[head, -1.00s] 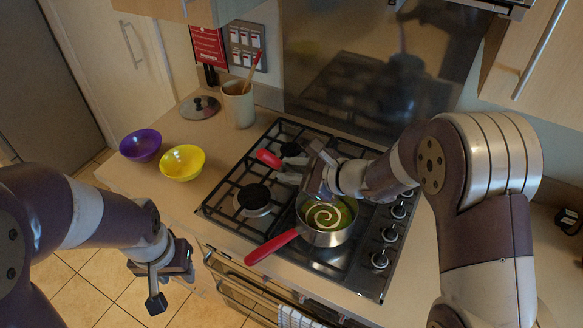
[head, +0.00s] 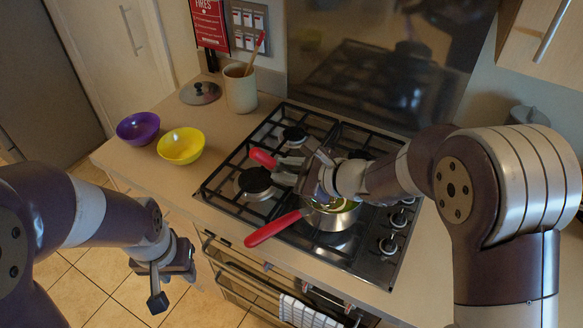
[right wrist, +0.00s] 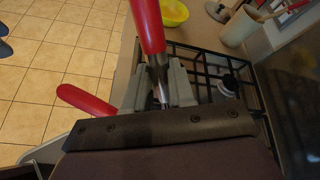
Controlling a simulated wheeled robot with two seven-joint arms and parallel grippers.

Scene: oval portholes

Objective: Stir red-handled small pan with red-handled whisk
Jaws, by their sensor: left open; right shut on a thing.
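The red-handled small pan (head: 330,221) sits on the front of the stove, its red handle (head: 278,228) pointing to the front left. Green and pale contents show in it, mostly hidden by my right arm. My right gripper (head: 300,176) is shut on the whisk, above the pan's left side. The whisk's red handle (head: 262,158) sticks out to the left, and shows in the right wrist view (right wrist: 148,25). The whisk's wire end is hidden, so I cannot tell whether it touches the contents. My left gripper (head: 170,280) is open and empty, over the floor left of the oven.
A purple bowl (head: 138,127) and a yellow bowl (head: 181,146) stand on the counter left of the stove (head: 232,170). A lid (head: 200,93) and a utensil crock (head: 240,90) are behind them. A towel (head: 305,312) hangs at the oven front.

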